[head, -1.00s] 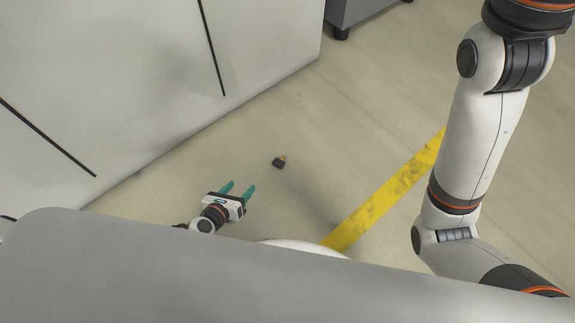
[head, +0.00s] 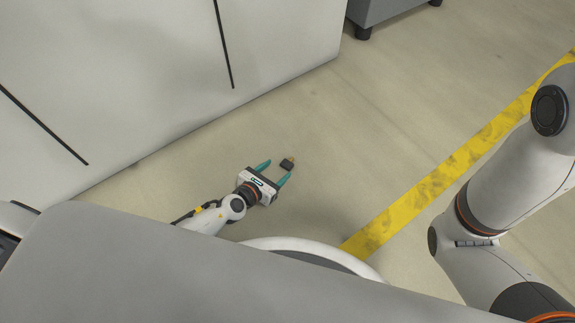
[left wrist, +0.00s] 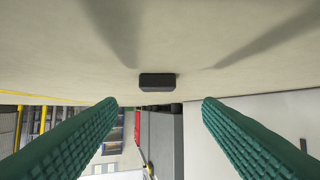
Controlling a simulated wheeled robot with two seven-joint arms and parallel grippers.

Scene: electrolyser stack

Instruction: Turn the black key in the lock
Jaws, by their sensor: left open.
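A small black key (head: 287,163) with a bit of yellow-brown at its far end lies on the floor in the head view. In the left wrist view it is a dark block (left wrist: 157,82), centred between the fingers and just beyond their tips. My left gripper (head: 278,169) has teal fingers spread apart and empty, low near the floor, pointing at the key. Its fingers also frame the left wrist view (left wrist: 159,102). I cannot tell whether they touch the key. My right arm shows at the right, but its gripper is out of view. No lock can be made out.
A large white cabinet (head: 130,70) with black slots stands at the left. A grey unit on feet (head: 380,10) stands at the top. A yellow floor stripe (head: 430,188) runs diagonally at the right. The floor around the key is clear.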

